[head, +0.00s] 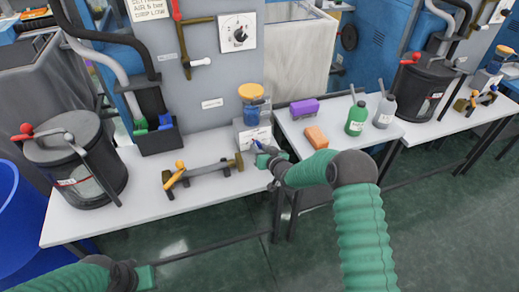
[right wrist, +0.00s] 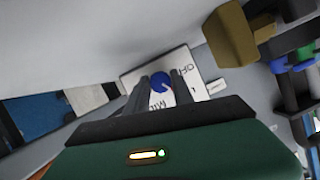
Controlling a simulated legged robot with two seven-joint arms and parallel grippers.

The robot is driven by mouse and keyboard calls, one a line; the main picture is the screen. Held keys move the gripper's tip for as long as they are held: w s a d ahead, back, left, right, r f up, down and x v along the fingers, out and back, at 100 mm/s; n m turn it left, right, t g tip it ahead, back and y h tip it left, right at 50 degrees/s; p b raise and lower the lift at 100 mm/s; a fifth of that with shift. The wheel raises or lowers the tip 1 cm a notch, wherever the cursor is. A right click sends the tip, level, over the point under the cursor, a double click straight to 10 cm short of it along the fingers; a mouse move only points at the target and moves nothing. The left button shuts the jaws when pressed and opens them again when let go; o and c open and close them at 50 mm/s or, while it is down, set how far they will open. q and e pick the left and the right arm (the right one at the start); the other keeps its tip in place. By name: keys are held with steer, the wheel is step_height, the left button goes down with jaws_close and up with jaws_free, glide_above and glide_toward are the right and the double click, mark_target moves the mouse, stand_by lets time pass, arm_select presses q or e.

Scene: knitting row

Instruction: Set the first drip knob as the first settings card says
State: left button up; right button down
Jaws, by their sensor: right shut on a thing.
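The first drip knob (right wrist: 160,82) is blue and sits on a white dial plate (right wrist: 184,92) with partly hidden lettering, OFF and what looks like MID. In the head view the plate is on the grey unit with the yellow-capped blue cup (head: 252,105). My right gripper (head: 257,146) is shut on the knob; its fingers hide part of it, and I cannot read the pointer. The settings card (head: 146,8) at the top left is cut off; its lower lines seem to read AIR, bar and DRIP LOW. My left gripper (head: 146,278) is low at the left, fingers not visible.
A brass-ended bar (head: 210,172) with an orange clip lies left of the unit. A purple block (head: 304,108), an orange block (head: 316,137) and bottles stand on the right table. A black pot (head: 75,160) stands left.

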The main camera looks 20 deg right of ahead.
steer(key=shift+s+f, duration=0.1)
steer(key=shift+f, duration=0.1)
stand_by(0.3)
steer(key=c, duration=1.1)
jaws_free()
steer(key=shift+r, duration=0.1)
steer(key=p+v, duration=0.3)
steer(key=v, duration=1.3)
steer(key=shift+s+d, duration=0.15)
steer(key=shift+s, duration=0.2)
steer(key=s+a+r+n+g+h, duration=0.15)
steer(key=s+g, duration=0.35)
steer(key=s, duration=0.7)
steer(key=s+a+r+m+g+h, duration=0.1)
steer(key=s+a+g, duration=0.2)
steer(key=s+g, duration=0.55)
steer(key=s+r+t+p, duration=0.2)
steer(key=s+r+p, duration=0.2)
steer(key=r+p, duration=1.1)
steer(key=shift+a, duration=0.3)
